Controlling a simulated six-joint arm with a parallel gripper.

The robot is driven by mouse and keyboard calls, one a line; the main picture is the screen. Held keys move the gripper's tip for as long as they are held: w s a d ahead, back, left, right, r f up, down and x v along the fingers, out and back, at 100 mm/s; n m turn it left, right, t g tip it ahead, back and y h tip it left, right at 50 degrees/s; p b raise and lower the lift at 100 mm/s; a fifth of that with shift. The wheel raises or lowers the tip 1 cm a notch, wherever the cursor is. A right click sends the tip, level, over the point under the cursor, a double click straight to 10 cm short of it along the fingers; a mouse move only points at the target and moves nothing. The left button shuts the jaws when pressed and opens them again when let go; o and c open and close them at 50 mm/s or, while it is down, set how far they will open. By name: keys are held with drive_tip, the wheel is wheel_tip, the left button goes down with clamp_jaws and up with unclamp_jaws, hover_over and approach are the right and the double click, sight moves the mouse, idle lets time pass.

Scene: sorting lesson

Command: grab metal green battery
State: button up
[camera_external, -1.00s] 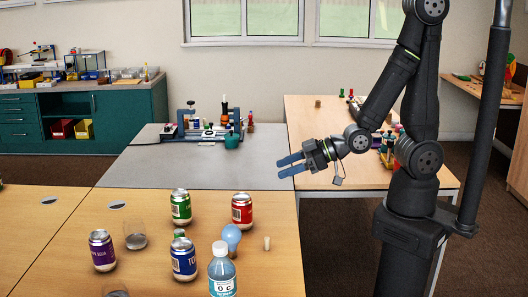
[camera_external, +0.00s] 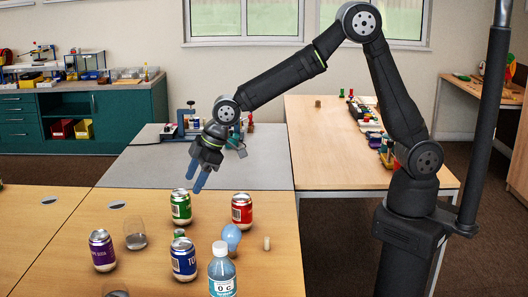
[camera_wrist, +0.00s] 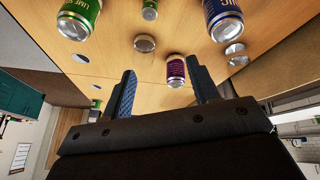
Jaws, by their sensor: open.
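A small green battery (camera_external: 179,234) stands just behind the blue can on the wooden table in the external view, its lower part hidden. In the wrist view, a small green and silver cylinder near the top edge looks like the same battery (camera_wrist: 149,9). My gripper (camera_external: 196,181) is open and empty, fingers pointing down, above and behind the green can. In the wrist view its two blue fingers (camera_wrist: 163,76) are apart with nothing held between them.
Around the battery are a green can (camera_external: 180,208), a red can (camera_external: 242,211), a blue can (camera_external: 183,260), a purple can (camera_external: 102,251), a clear glass (camera_external: 135,236), a light bulb (camera_external: 231,237) and a water bottle (camera_external: 222,272). The grey table (camera_external: 130,172) behind is mostly clear.

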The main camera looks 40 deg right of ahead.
sight(179, 230)
drive_tip(key=w+a+r+n+g+h, duration=0.2)
drive_tip(key=w+a+n+g+h, duration=0.15)
drive_tip(key=w, duration=0.25)
drive_tip(key=shift+m+h, duration=0.35)
drive_tip(key=shift+m, duration=0.1)
wheel_tip(179, 230, down, 22)
drive_tip(key=shift+s+f, duration=0.1)
drive_tip(key=shift+s, duration=0.05)
drive_tip(key=shift+a, duration=0.1)
drive_tip(key=c, duration=1.1)
